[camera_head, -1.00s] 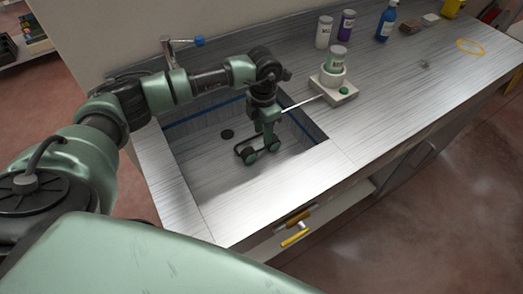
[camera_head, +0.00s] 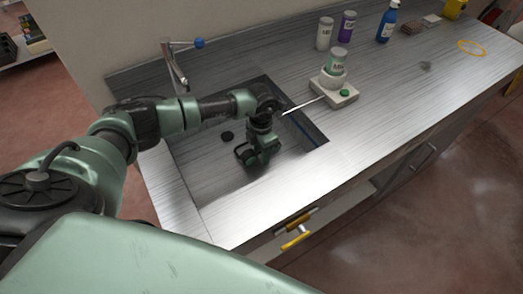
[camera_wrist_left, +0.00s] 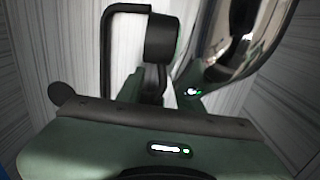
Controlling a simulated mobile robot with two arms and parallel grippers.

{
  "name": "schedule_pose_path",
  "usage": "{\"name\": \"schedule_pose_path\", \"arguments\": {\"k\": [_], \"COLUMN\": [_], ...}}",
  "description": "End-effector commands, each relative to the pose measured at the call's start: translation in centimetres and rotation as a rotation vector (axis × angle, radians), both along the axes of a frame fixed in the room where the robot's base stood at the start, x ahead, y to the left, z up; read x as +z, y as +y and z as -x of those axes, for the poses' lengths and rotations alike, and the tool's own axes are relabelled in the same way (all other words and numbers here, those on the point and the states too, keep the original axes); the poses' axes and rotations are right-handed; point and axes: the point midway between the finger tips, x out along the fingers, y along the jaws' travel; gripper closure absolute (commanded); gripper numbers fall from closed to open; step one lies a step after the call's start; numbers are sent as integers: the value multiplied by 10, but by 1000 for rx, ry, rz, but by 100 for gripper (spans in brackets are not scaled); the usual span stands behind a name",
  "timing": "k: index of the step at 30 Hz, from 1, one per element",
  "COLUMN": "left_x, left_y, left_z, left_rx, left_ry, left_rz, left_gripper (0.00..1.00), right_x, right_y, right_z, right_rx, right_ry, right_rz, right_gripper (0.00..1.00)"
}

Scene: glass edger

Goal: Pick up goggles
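I cannot make out the goggles for certain in either view. My left gripper (camera_head: 257,152) points down into the sink (camera_head: 215,185) in the head view, where it looks like one dark and green cluster. I cannot tell there whether it is open or holds something. In the left wrist view, dark and green gripper parts (camera_wrist_left: 155,75) fill the middle. A shiny, dark, curved thing (camera_wrist_left: 240,45) lies beyond them at the upper right; I cannot tell what it is. My right gripper is not in view.
A tap (camera_head: 175,68) stands behind the sink. To its right are a white device with a green-labelled jar (camera_head: 336,64), a white bottle (camera_head: 324,34), a purple bottle (camera_head: 347,25) and a blue spray bottle (camera_head: 387,22). A small grey thing (camera_head: 425,65) lies near a yellow ring (camera_head: 471,47).

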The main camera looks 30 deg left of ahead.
Motion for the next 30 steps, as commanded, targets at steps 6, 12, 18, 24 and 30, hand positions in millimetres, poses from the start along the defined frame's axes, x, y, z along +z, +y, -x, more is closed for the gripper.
{"name": "schedule_pose_path", "arguments": {"k": [6,12,18,24,30], "left_x": [0,1,1,13,47], "left_y": [0,0,0,0,0], "left_z": [0,0,0,-1,-2], "left_rx": [0,0,0,-1,-1], "left_ry": [0,0,0,-2,-5], "left_rz": [0,0,0,2,1], "left_gripper": [91,100,100,100,100], "right_x": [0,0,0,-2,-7], "right_y": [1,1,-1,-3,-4], "right_z": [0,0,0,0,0], "right_rx": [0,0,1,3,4], "right_ry": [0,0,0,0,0], "right_rz": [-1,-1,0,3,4], "right_gripper": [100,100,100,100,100]}}
